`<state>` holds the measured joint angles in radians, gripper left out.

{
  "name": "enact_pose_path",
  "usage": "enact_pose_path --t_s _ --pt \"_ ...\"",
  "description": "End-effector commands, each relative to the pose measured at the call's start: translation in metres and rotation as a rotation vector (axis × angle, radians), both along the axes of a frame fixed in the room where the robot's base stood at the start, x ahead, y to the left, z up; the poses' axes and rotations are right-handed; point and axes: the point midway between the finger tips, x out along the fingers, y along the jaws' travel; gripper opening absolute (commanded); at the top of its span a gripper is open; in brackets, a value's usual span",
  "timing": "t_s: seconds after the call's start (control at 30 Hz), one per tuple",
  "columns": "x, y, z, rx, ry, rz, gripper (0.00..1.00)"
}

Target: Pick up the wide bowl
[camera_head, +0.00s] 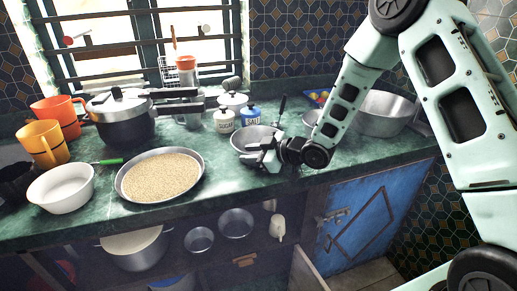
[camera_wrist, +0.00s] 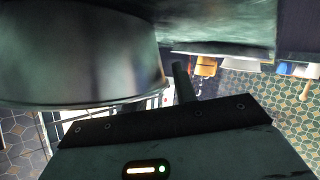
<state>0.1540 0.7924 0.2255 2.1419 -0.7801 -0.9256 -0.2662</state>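A steel bowl (camera_head: 252,133) stands on the green counter, left of my arm's end; it appears to be the wide bowl. My gripper (camera_head: 262,155) is at its front right side, with its pale fingers low against or just in front of the rim. In the wrist view a large metal wall (camera_wrist: 80,55), likely this bowl's side, fills the upper left close to the camera. One dark finger (camera_wrist: 182,85) shows just right of it; the other is hidden. I cannot tell whether the fingers touch or grip the rim. A larger steel bowl (camera_head: 385,113) stands behind my arm.
A pan of grain (camera_head: 160,178), a white bowl (camera_head: 62,188), orange mugs (camera_head: 45,143) and a pressure cooker (camera_head: 120,118) stand to the left. Small jars (camera_head: 224,121) stand behind the steel bowl. The counter (camera_head: 225,185) is clear between the grain pan and my gripper.

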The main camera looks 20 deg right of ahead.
Motion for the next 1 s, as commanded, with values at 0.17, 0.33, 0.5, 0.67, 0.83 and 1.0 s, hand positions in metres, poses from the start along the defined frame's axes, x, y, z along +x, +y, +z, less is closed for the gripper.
enact_pose_path --t_s 0.17,0.33,0.5,0.67,0.83,1.0 --pt "0.001 0.001 0.000 0.000 0.000 -0.001 0.28" --pt "0.001 0.001 0.000 0.000 0.000 0.000 0.00" --pt "0.001 0.001 0.000 0.001 -0.001 0.000 0.00" --pt "0.001 0.001 0.000 0.000 0.000 0.000 0.00" --pt "0.001 0.001 0.012 0.001 -0.004 0.000 0.00" --pt "0.001 0.001 0.045 -0.001 -0.007 0.000 0.00"
